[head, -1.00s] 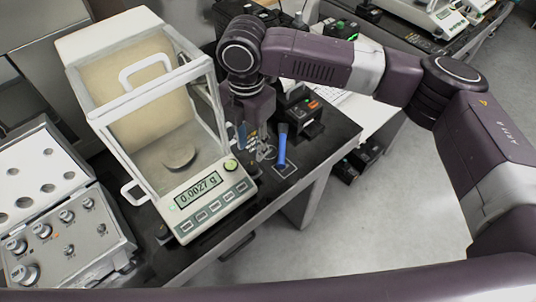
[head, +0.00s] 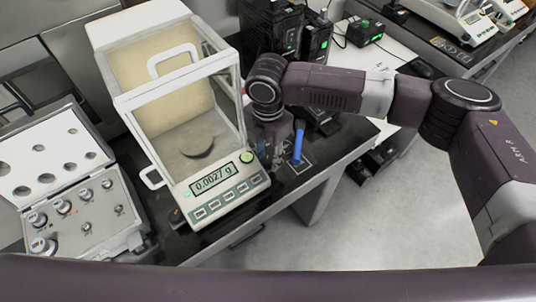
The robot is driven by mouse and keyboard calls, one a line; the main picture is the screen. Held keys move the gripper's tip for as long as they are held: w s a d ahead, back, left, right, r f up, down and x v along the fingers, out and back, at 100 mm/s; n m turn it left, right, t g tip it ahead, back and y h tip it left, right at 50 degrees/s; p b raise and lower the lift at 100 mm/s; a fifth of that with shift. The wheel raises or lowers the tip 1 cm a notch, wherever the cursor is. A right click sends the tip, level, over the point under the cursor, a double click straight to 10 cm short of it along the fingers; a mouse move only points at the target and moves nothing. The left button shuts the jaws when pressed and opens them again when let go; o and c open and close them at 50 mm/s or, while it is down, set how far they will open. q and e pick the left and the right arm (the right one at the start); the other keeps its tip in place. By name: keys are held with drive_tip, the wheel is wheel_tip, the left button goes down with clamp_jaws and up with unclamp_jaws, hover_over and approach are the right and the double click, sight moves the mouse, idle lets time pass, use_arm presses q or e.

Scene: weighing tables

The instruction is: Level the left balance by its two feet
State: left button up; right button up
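The left balance (head: 205,205) stands on the dark bench, with a glass draft shield and a panel reading 0.0027 g. A round green spot (head: 246,157), perhaps its bubble level, shows at the panel's right corner. A small dark knob (head: 176,215), perhaps a levelling foot, shows by its front left corner. The right foot is hidden from view. My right gripper (head: 276,155) points down close beside the balance's right side, low near the bench. Its fingertips are too small and covered to tell open from shut, or whether they touch anything. My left gripper is out of view.
An open case of weights (head: 85,215) stands left of the balance. A blue upright tool (head: 298,145) stands on a marked square just right of my gripper. Black boxes with green lights (head: 290,40) stand behind. The bench's front edge runs close by.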

clamp_jaws()
drive_tip(key=shift+r+m+p, duration=0.15)
drive_tip(key=shift+m+p, duration=0.15)
drive_tip(key=shift+p, duration=0.3)
drive_tip(key=shift+m+p, duration=0.4)
drive_tip(key=shift+p, duration=0.05)
drive_tip(key=shift+o, duration=0.7)
unclamp_jaws()
